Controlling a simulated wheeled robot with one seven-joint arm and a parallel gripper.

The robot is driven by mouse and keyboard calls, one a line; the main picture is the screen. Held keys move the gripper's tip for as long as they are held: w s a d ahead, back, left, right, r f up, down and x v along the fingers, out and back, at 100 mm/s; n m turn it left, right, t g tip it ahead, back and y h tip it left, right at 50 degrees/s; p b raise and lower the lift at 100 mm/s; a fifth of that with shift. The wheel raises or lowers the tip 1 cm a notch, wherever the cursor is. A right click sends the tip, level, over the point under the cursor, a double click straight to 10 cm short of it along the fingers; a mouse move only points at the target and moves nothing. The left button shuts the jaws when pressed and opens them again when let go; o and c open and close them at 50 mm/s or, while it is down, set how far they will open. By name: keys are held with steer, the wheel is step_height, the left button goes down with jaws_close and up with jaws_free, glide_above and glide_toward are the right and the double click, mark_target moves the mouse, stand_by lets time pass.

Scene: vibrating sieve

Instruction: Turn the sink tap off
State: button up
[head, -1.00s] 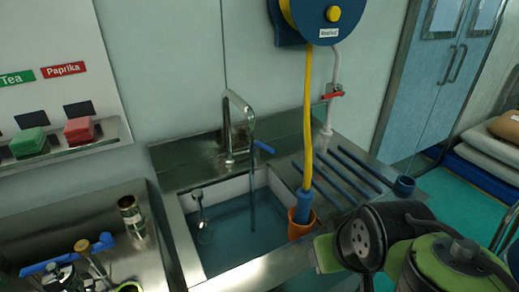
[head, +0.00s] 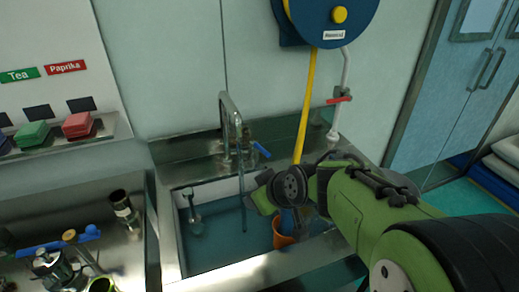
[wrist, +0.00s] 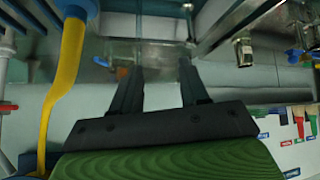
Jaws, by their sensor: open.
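The sink tap (head: 229,112) is a curved metal spout at the back of the sink, with a blue lever (head: 262,150) on its right side. A blue stream of water (head: 242,205) runs from the spout into the basin. My gripper (head: 259,191) is over the right part of the basin, in front of and below the lever, apart from it. In the wrist view my gripper (wrist: 160,78) shows two dark fingers spread with nothing between them. I cannot clearly make out the lever in the wrist view.
The hose (wrist: 65,75) is at the left in the wrist view. A red-handled valve (head: 340,99) is at the right. Bottles and tools crowd the left counter.

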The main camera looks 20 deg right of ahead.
steer(key=w+d+f+t+p, duration=0.2)
steer(key=w+d, duration=0.2)
steer(key=w, duration=0.5)
steer(key=m+t+h+p, duration=0.1)
steer(key=t+p, duration=0.2)
glide_toward(269, 155)
steer(key=p+x, duration=0.1)
steer(key=x, duration=1.1)
steer(key=shift+w+f, duration=0.15)
steer(key=shift+w, duration=0.1)
jaws_close()
